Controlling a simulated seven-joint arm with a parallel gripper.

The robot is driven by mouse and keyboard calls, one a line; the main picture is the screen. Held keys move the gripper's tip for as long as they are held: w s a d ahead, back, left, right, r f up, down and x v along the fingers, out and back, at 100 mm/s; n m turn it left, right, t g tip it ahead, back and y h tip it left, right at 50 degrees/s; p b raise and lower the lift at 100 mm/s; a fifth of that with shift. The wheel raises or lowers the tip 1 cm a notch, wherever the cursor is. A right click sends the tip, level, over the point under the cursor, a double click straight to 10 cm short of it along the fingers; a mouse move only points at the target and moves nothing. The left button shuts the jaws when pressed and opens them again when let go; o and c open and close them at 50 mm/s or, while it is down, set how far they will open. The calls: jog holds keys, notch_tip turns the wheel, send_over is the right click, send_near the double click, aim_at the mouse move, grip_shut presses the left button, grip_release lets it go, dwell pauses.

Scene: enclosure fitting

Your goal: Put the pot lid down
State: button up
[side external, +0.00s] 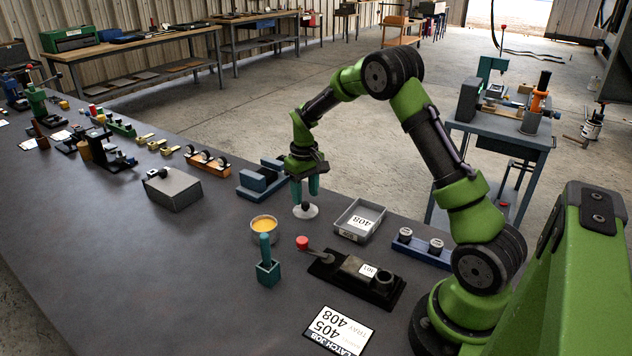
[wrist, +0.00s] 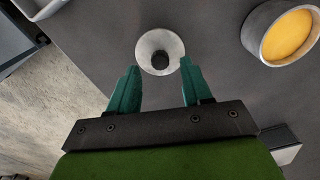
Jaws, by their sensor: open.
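The pot lid (side external: 306,212) is a pale round disc with a dark knob, lying on the dark bench top. In the wrist view the lid (wrist: 147,43) lies just beyond my fingertips with its knob facing up. My gripper (side external: 305,190) points down over the lid. Its two teal fingers (wrist: 157,75) are apart with nothing between them. The pot (side external: 264,228) is a grey round cup with orange-yellow contents, uncovered, to the lower left of the lid. It also shows in the wrist view (wrist: 284,34) at the upper right.
A grey tray marked 408 (side external: 343,232) stands right of the lid. A teal holder (side external: 268,274), a dark lever fixture (side external: 345,281) and a blue block with two knobs (side external: 424,249) are nearby. A blue cradle (side external: 258,184) stands behind. The bench's left front is clear.

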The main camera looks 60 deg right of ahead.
aim_at(305, 203)
jog(key=s+a+r+t, duration=0.1)
jog(key=s+a+r, duration=0.15)
jog(key=r, duration=0.55)
jog(key=s+a+r+t, duration=0.1)
jog(key=a+r, duration=0.3)
jog(key=r, duration=0.5)
jog(key=s+a+r+t+y, duration=0.1)
jog(key=s+a+t, duration=0.1)
jog(key=s+a, duration=0.5)
jog(key=s+a+r+m+t+y, duration=0.1)
jog(key=s+a+r+t, duration=0.1)
jog(key=s+a, duration=0.5)
jog(key=s+t, duration=0.1)
jog(key=s, duration=0.3)
jog(key=shift+r, duration=0.15)
